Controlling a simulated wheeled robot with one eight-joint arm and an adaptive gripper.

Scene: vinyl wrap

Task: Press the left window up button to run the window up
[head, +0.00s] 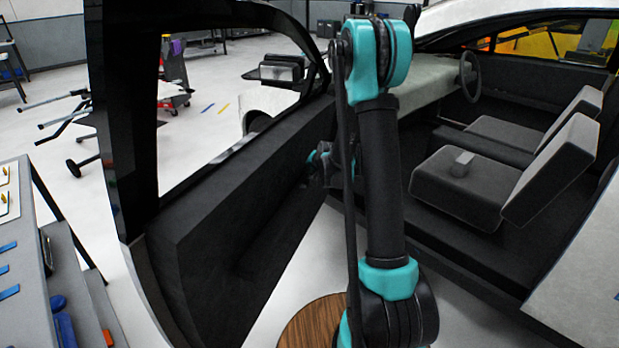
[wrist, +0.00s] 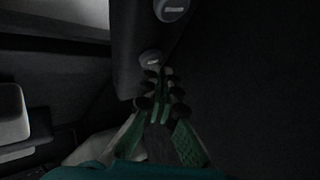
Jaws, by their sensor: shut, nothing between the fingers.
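The open car door (head: 240,225) has a dark inner panel and stands left of my arm in the head view. My gripper (wrist: 160,74) is shut and empty. In the wrist view its fingertips are right at a round grey button (wrist: 150,59) with a light mark, on a dark panel; I cannot tell whether they touch it. A second, similar button (wrist: 172,8) is farther up. I cannot tell which is the left window up button. In the head view the buttons cannot be made out and my gripper is mostly hidden behind my arm, close to the door panel.
Grey car seats (head: 470,180) and a steering wheel (head: 469,75) are to the right. A side mirror (head: 282,70) is beyond the door. A round wooden top (head: 310,322) is below my arm. A workbench (head: 25,255) stands at the left edge.

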